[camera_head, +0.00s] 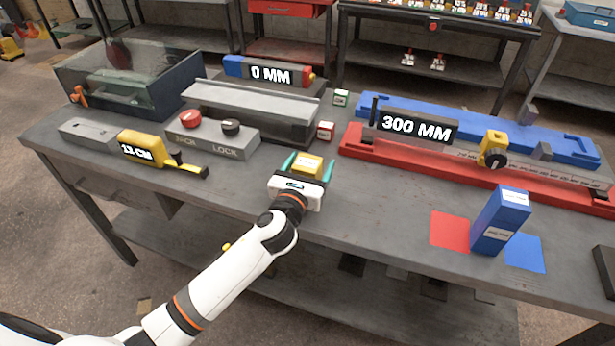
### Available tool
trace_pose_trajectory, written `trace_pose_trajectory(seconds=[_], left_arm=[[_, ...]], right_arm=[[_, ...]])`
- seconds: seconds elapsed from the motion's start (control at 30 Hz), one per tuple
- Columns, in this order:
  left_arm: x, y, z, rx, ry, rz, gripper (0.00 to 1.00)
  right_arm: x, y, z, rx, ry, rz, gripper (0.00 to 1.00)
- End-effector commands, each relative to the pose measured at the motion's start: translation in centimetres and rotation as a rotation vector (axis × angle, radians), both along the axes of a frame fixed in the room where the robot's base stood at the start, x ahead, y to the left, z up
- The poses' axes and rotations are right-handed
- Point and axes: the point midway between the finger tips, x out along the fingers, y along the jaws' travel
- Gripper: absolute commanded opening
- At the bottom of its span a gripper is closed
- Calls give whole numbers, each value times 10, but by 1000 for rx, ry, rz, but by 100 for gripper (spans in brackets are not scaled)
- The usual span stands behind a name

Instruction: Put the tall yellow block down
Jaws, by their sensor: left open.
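A yellow block (306,167) with a pale label on its upper face is on the bench (375,210), just beyond the wrist of my left arm. My left gripper (308,164) is open, with one teal finger on each side of the yellow block. I cannot tell whether the fingers touch it. The gripper body hides the block's near lower part, so its full height and its contact with the bench are hidden. My right gripper is not in view.
A tall blue block (499,222) stands between a red square (450,229) and a blue square (525,253). A grey JACK/LOCK box (212,138) and yellow tape measure (150,148) lie left. A red rail (430,168) runs behind right. Bench between gripper and red square is clear.

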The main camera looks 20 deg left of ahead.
Motion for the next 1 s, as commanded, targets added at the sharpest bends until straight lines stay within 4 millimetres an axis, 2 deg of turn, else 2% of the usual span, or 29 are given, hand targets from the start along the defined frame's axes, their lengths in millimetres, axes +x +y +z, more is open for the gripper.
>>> trace_pose_trajectory(seconds=[0.23,0.27,0.67,0.87,1.0], left_arm=[[2,0,-1,1,0,-1,75],[2,0,-1,1,0,-1,72],[2,0,1,1,-3,-1,7],[2,0,3,1,-4,-1,5],[2,0,17,2,-8,-2,5]], right_arm=[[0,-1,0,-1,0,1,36],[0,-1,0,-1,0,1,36],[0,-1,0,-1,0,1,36],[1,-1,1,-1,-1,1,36],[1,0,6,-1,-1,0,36]])
